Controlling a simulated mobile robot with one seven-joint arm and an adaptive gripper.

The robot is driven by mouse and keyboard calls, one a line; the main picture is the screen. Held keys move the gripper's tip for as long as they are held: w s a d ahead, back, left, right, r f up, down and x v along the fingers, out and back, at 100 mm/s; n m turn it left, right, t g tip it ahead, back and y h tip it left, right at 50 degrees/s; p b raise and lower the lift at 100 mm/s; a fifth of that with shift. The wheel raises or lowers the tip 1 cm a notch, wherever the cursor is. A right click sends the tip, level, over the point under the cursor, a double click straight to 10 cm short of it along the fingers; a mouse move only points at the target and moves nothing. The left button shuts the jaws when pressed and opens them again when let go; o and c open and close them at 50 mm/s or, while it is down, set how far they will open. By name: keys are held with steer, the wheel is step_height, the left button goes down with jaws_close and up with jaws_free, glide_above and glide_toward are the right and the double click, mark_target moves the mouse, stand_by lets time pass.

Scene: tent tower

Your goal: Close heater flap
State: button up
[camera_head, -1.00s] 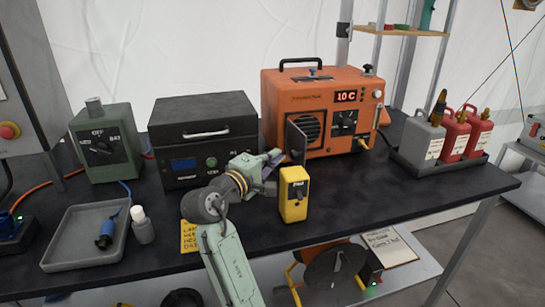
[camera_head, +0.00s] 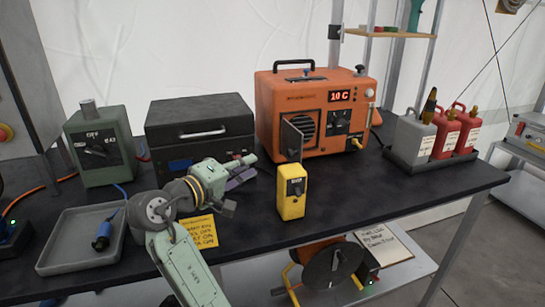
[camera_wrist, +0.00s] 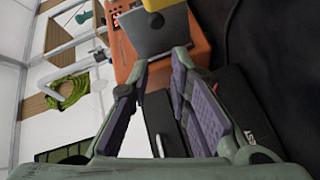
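The orange heater (camera_head: 350,123) stands at the back of the dark table. Its dark grey flap (camera_head: 291,138) is swung open and juts out from the front, left of the round vent grille (camera_head: 306,128). In the wrist view the flap (camera_wrist: 158,36) is a grey plate beyond my fingertips, with the orange heater body (camera_wrist: 122,52) behind it. My gripper (camera_head: 242,180) is open and empty, left of the flap and apart from it. In the wrist view my gripper (camera_wrist: 160,62) has its two fingers spread with a gap between them.
A yellow handheld device (camera_head: 292,190) stands upright in front of the flap, close to my gripper's right. A black case (camera_head: 200,125) sits behind my gripper. A grey tray (camera_head: 70,255) lies at left. Jugs stand in a tray (camera_head: 413,166) at right.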

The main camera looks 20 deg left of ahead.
mark_target(288, 151)
steer(key=o, duration=0.4)
steer(key=w+m+g+h, duration=0.1)
steer(key=m, duration=0.2)
steer(key=w+r+m+g+h, duration=0.1)
steer(key=m, duration=0.2)
steer(key=w+r+m+g, duration=0.1)
steer(key=w+m, duration=0.1)
steer(key=m, duration=0.2)
steer(key=shift+a+h+p, duration=0.3)
steer(key=shift+a+h, duration=0.1)
steer(key=w+d+f+m+g+p, duration=0.1)
steer(key=w+d+m, duration=0.1)
steer(key=m, duration=0.1)
steer(key=w+d+f+m+g+h+p, duration=0.1)
steer(key=w+d+m, duration=0.2)
steer(key=w+d+f+m+g+p, duration=0.1)
steer(key=w+d+m+g, duration=0.1)
steer(key=m, duration=0.2)
steer(key=shift+w+d+h+p, duration=0.2)
steer(key=shift+w+h+p, duration=0.05)
steer(key=shift+h+p, duration=0.15)
jaws_close()
